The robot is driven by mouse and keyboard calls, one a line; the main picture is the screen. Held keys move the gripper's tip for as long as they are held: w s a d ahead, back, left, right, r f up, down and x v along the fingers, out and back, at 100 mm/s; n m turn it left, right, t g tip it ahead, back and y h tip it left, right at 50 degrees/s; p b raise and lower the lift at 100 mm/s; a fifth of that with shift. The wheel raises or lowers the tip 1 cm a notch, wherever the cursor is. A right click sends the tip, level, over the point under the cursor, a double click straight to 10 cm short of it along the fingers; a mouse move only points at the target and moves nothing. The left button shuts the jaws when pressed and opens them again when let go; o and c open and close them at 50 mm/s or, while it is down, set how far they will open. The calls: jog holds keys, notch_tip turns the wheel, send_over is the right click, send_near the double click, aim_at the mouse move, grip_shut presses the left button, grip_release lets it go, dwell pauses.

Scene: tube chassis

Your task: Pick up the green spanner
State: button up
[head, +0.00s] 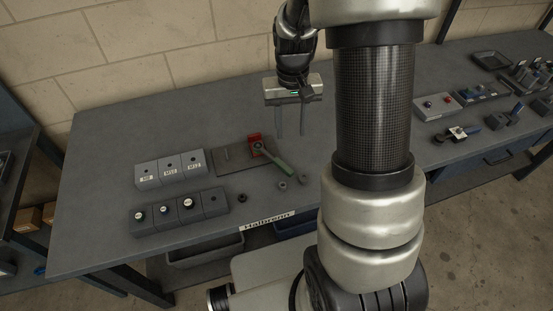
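The green spanner (277,162) lies on the grey workbench at a slant. Its far end is at a small red block (254,145) on a dark plate (229,157), and its green handle points toward the bench's front edge. I cannot tell whether the spanner touches the red block. My gripper (291,134) hangs above the bench, beyond and to the right of the spanner. Its two thin fingers point down, apart, with nothing between them.
Labelled grey blocks (171,169) and a row of blocks with round fittings (179,212) stand left of the plate. Small nuts (282,186) lie near the handle. Trays and parts (482,90) fill the bench's right end. The bench (120,130) is clear at back left.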

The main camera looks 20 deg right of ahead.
jog(key=a+r+n+p, duration=0.1)
jog(key=a+r+n, duration=0.2)
jog(key=r+n, duration=0.35)
send_over(278, 160)
jog(key=shift+n, duration=0.35)
jog(key=f, duration=1.2)
jog(key=shift+s+f, duration=0.3)
jog(key=shift+w+f, duration=0.2)
jog(key=shift+f, duration=1.2)
jog(key=shift+w+f, duration=0.15)
jog(key=shift+f, duration=1.25)
grip_shut()
